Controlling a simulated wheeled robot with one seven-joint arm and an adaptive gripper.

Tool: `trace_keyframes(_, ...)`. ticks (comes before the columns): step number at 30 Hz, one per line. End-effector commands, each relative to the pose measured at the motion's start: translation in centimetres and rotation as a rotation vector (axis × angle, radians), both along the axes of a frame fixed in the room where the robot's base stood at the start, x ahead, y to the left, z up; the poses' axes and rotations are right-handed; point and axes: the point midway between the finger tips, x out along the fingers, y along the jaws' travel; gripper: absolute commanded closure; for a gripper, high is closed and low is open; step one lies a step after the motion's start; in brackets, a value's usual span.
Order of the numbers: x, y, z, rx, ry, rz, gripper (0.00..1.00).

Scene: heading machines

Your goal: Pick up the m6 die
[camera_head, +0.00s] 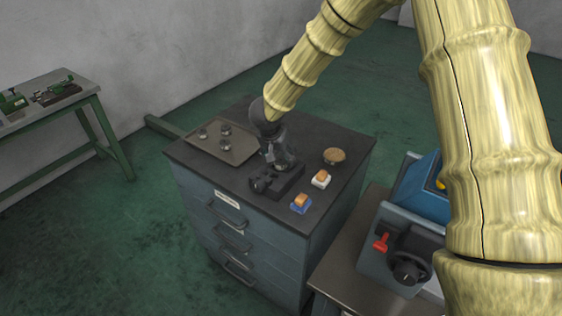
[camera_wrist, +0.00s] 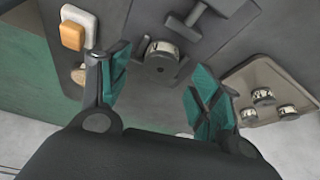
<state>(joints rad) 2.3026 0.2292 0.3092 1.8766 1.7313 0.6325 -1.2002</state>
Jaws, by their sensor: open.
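Which metal die is the m6 cannot be read. One round silver die (camera_wrist: 162,48) sits in a dark holder block in the wrist view, ahead of and between my fingers. The dark block (camera_head: 264,186) shows in the head view, but its die is hidden there. Three more small round dies stand on a shallow tray (camera_head: 235,157), left of my gripper; the tray (camera_wrist: 272,75) is at the right in the wrist view. My gripper (camera_head: 284,163) is over the cabinet top by the block. In the wrist view my gripper (camera_wrist: 160,65) is open and empty.
The dark cabinet top (camera_head: 210,165) also holds a white block with an orange top (camera_head: 320,179), a blue one (camera_head: 300,204) and a round tan piece (camera_head: 334,155). A blue-grey machine (camera_head: 405,245) with a red lever stands at the right. A green bench is left.

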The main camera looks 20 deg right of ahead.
Motion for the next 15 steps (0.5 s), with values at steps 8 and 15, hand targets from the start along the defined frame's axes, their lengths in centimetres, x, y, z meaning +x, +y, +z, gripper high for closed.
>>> trace_keyframes(8, 0.7, -0.5, -2.2, 0.0, 0.0, 0.001, 0.36)
trace_keyframes(15, 0.8, -0.5, -2.4, 0.001, -0.001, 0.0, 0.36)
